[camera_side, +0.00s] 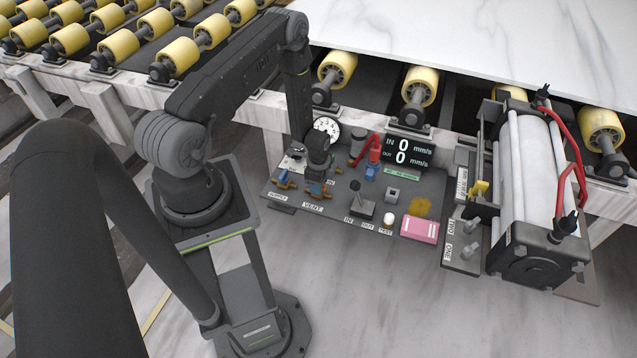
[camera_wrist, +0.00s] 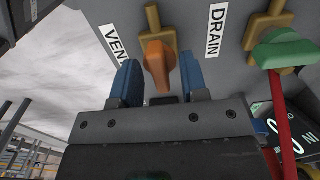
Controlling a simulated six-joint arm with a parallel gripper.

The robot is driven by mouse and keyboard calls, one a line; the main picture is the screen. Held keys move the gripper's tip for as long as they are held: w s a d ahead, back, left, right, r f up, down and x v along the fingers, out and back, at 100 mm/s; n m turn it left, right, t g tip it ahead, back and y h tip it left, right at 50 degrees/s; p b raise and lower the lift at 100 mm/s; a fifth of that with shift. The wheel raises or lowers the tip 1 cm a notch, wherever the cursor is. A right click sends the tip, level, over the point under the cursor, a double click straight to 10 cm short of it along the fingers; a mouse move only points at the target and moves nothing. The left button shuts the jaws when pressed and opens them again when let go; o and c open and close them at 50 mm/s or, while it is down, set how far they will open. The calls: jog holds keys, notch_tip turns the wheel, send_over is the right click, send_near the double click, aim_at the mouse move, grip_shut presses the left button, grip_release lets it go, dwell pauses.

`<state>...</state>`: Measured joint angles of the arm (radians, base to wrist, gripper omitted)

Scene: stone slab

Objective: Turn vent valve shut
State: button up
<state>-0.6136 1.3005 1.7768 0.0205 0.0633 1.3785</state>
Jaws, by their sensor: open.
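In the wrist view, an orange valve handle (camera_wrist: 157,64) sits on a brass valve body (camera_wrist: 153,20), with a VENT label (camera_wrist: 114,42) on its left and a DRAIN label (camera_wrist: 215,30) on its right. My gripper (camera_wrist: 159,60) is open, with one blue finger on each side of the orange handle. I see gaps between handle and fingers; the lower end of the handle is near the palm. In the side view, my gripper (camera_side: 318,188) points down at the control panel by the VENT label (camera_side: 312,206) and hides most of this valve.

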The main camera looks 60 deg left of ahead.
grip_shut()
jog(key=shift+n, duration=0.4)
jog(key=n, duration=1.7)
dwell(0.8)
grip_release()
